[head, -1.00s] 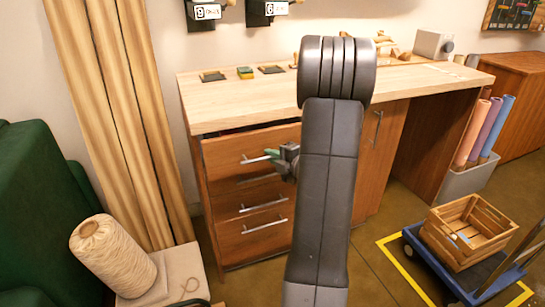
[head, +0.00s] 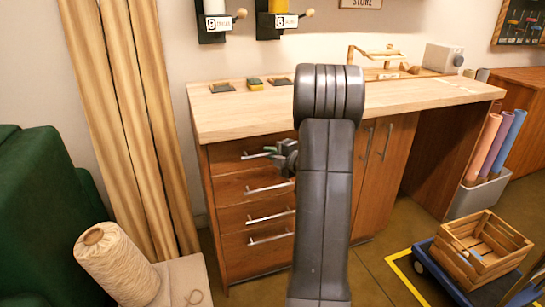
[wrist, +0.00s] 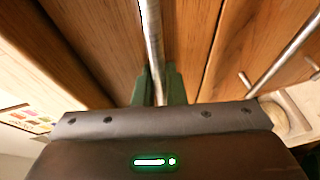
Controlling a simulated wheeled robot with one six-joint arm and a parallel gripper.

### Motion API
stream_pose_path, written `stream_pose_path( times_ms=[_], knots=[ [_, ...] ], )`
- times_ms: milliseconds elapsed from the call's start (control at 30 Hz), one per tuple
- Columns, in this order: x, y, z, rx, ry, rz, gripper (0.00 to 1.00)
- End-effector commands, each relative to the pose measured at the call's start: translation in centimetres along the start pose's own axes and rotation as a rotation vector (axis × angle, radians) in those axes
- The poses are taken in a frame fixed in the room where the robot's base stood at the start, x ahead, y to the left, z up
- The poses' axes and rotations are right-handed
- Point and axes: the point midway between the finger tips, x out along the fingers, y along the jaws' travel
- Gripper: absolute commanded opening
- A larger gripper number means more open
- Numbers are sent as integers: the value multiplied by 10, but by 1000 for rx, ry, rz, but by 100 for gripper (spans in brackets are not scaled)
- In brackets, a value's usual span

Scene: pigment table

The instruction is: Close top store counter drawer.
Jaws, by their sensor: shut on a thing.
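The wooden store counter (head: 220,115) stands ahead with a stack of drawers on its left side. The top drawer (head: 228,154) looks flush with the counter front, with no visible gap above it. My gripper (head: 271,151) is at the right part of the top drawer's handle (head: 250,157). In the wrist view the green fingers of my gripper (wrist: 160,88) are shut on the metal handle bar (wrist: 152,40), which runs between them. My arm hides the right end of the drawers.
Lower drawers with bar handles (head: 270,216) look shut. A yarn cone (head: 117,262) and green chair (head: 45,220) are at the left. A wooden crate (head: 485,245) on a blue cart (head: 440,265) stands at the right. Floor before the counter is partly clear.

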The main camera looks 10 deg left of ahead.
Motion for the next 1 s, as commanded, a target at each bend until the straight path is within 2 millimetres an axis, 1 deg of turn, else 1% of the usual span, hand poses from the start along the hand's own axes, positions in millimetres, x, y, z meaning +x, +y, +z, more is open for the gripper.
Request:
stream_pose_path(
  times_ms=[67, 100, 200, 500, 633, 767, 1000],
  knots=[
    [0, 3, 1, -2, -3, 5, 0],
    [0, 3, 1, -2, -3, 5, 14],
    [0, 3, 1, -2, -3, 5, 32],
    [0, 4, 1, -4, -2, 8, 32],
    [-9, 4, 2, -3, -4, 6, 32],
    [-31, 4, 2, -2, -6, 5, 32],
    [-89, 2, 2, 1, -8, 2, 32]
  ],
)
